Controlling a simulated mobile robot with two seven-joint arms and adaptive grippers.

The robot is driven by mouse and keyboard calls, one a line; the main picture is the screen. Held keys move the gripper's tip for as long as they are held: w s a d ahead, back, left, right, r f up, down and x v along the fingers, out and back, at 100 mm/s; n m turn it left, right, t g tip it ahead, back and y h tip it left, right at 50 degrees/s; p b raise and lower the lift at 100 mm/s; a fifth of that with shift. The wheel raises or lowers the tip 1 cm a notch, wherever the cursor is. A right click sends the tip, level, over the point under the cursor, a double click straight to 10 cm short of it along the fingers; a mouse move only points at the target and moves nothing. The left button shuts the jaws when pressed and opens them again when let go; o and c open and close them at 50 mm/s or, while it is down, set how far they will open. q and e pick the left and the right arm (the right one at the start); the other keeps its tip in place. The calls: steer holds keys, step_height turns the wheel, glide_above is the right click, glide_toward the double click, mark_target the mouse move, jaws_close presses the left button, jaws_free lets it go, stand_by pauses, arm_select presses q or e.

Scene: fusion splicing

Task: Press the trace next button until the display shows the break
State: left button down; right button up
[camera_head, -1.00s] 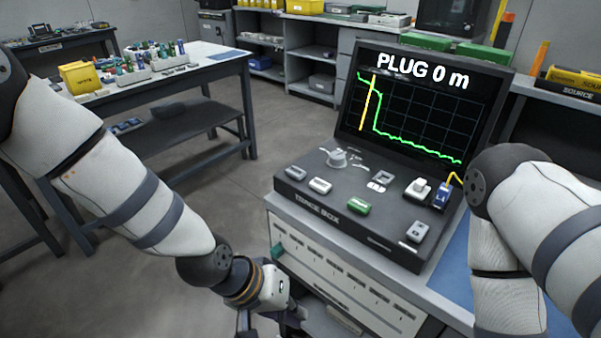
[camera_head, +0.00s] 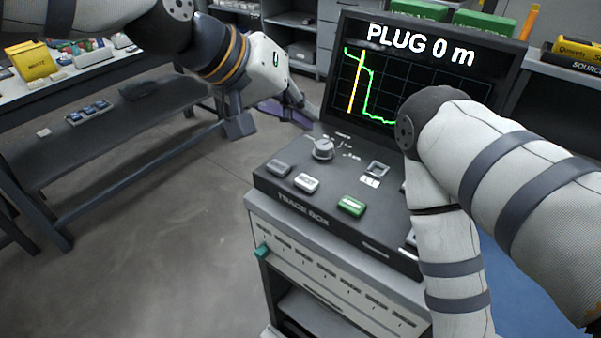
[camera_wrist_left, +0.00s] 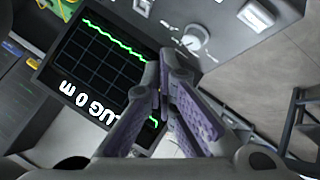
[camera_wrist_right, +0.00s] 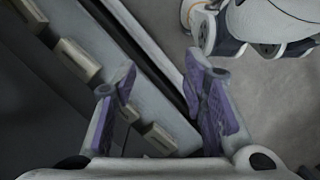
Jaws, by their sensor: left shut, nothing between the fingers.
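The dark trace box (camera_head: 330,212) stands on a cabinet. Its display (camera_head: 385,85) reads "PLUG 0 m" over a green trace, with a yellow marker near the left. A grey button (camera_head: 278,168), a white button (camera_head: 306,183) and a green button (camera_head: 351,206) sit along its front; their labels are unreadable. A round knob (camera_head: 323,149) stands behind them and also shows in the left wrist view (camera_wrist_left: 195,38). My left gripper (camera_head: 304,118) is shut and empty, above the box's back left, beside the display. My right gripper (camera_wrist_right: 160,75) is open and empty; my right arm hides the box's right part.
Shelves and green boxes (camera_head: 484,22) are behind the display. The floor (camera_head: 170,240) left of the cabinet is clear.

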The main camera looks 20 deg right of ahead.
mark_target(303, 178)
arm_select(q)
steer(key=shift+s+f, duration=0.1)
arm_select(e)
steer(key=shift+s, duration=0.15)
